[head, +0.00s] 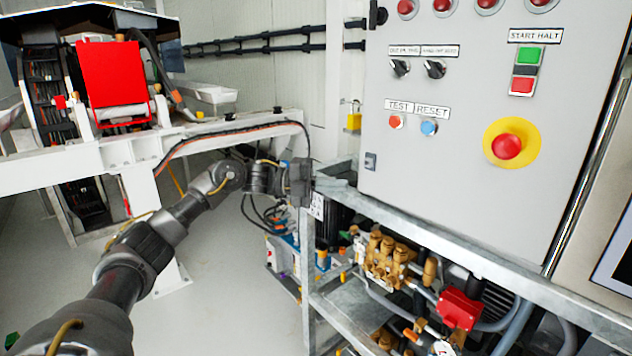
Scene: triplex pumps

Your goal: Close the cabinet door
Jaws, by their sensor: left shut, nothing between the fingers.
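The grey cabinet door (460,165) fills the upper right and carries buttons, switches and labels. A small latch (370,161) sits near its lower left edge. I cannot tell from this view how far the door stands from its frame. My left gripper (308,184) is at the end of the arm coming in from the lower left. It is shut and empty, left of the door's lower left corner and beside the metal frame's corner. It appears apart from the door. My right gripper is not in view.
A metal frame (440,240) runs below the door, with brass pump parts (385,262) and a red box (459,309) inside. A white beam (135,150) with a red unit (110,75) stands left. A yellow padlock (353,122) hangs behind. Grey floor (235,290) is free.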

